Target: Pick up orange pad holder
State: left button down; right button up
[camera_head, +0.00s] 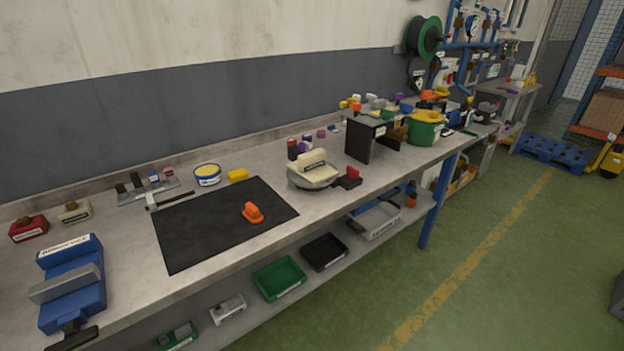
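The orange pad holder (253,212) is a small bright orange piece with a raised grip. It lies on the right part of a black mat (195,237) on the workbench. Nothing touches it from above and it is fully in view. Neither of my grippers shows in the head view.
A blue vise (71,285) stands at the bench's left end. A tin (207,175) and a yellow block (238,175) sit behind the mat. A cream device (314,172) stands to its right. Bins, including a green one (279,278), line the lower shelf. The floor in front is clear.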

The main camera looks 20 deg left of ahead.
aim_at(252, 213)
jog(key=i+l+u, duration=0.2)
jog(key=l, duration=0.15)
jog(key=i+l+u, duration=0.15)
jog(key=l, duration=0.2)
jog(key=i+l+u, duration=0.2)
jog(key=l, duration=0.15)
jog(key=l+u, duration=0.2)
jog(key=l, duration=0.15)
